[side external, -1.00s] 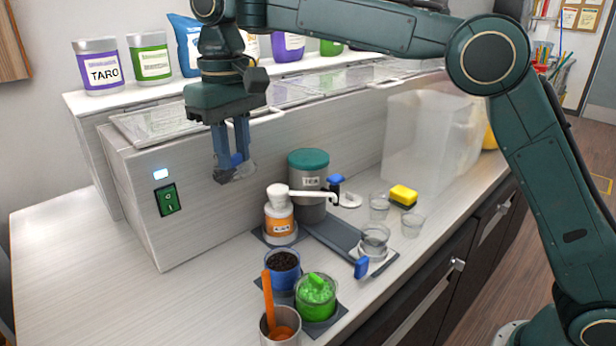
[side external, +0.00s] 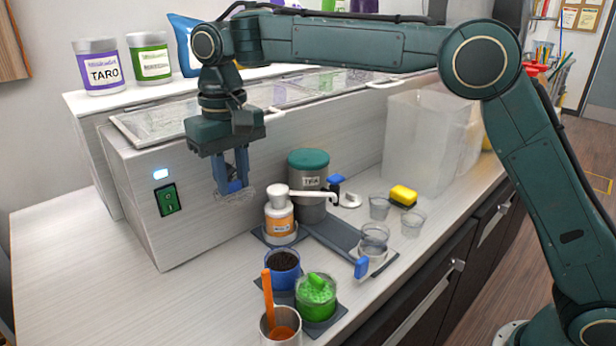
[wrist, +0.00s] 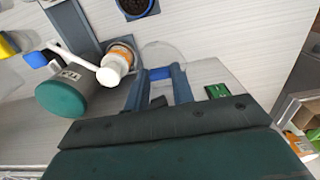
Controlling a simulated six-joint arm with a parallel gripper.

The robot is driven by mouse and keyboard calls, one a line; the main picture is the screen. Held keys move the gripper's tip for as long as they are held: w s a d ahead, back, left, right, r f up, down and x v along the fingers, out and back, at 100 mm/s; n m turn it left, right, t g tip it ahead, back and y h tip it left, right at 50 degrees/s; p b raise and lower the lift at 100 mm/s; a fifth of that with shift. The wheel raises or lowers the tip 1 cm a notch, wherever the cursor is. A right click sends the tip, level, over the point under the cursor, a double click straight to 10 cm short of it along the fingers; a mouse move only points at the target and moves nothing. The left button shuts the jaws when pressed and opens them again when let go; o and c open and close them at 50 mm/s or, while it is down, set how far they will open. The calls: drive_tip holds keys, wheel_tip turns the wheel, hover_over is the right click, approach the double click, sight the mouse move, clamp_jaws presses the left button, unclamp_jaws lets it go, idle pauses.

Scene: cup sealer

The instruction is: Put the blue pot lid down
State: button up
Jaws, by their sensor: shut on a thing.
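My gripper (side external: 233,188) is shut on the blue handle of the pot lid (side external: 240,197), a clear round disc. The lid hangs in the air in front of the machine's front panel. In the wrist view, the blue handle sits between the fingers (wrist: 160,75) and the clear lid disc (wrist: 163,52) shows beyond it. The blue pot (side external: 283,282), open and filled with dark pieces, stands on the counter lower right of the lid. Its dark contents also show at the top edge of the wrist view.
A white-capped orange-label pump bottle (side external: 279,222) and a green-topped TEA container (side external: 308,175) stand right of the lid. A green-filled pot (side external: 316,305) and a metal cup (side external: 281,326) with an orange utensil stand in front. The counter at left (side external: 110,270) is clear.

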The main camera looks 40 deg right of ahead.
sight(234, 182)
wheel_tip(234, 182, down, 16)
drive_tip(key=shift+r, duration=0.15)
idle(0.7)
drive_tip(key=o, duration=1)
drive_tip(key=shift+c, duration=0.2)
wheel_tip(234, 182, up, 12)
drive_tip(key=shift+f, duration=0.25)
drive_tip(key=shift+r, duration=0.3)
